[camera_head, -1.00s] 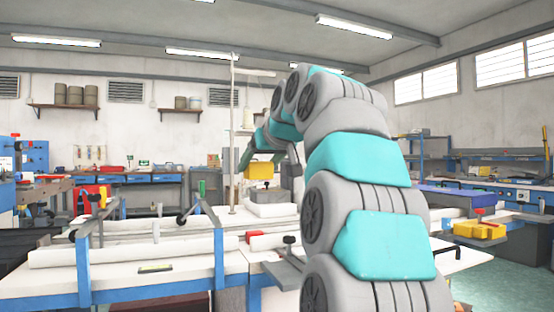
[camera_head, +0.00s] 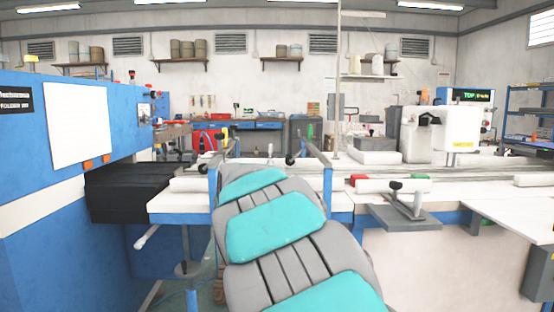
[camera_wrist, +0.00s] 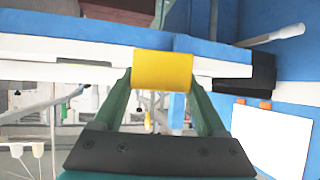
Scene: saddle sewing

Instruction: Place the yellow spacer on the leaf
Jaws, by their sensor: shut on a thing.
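The yellow spacer (camera_wrist: 162,70) is a small block in the upper middle of the wrist view. My gripper (camera_wrist: 161,84) is shut on it, with one green finger on each side. The spacer is held up, apart from the blue-edged table behind it. In the head view my grey and teal arm hides the gripper and the spacer. I cannot tell for certain which surface is the leaf. A flat white panel (camera_head: 520,222) juts out at the right of the head view.
A big blue machine (camera_head: 50,215) with a black section (camera_head: 130,192) stands at left. A blue-framed white table crosses the middle. A grey plate (camera_head: 403,219) with a clamp juts from its front. A white sewing machine (camera_head: 455,135) stands behind at right.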

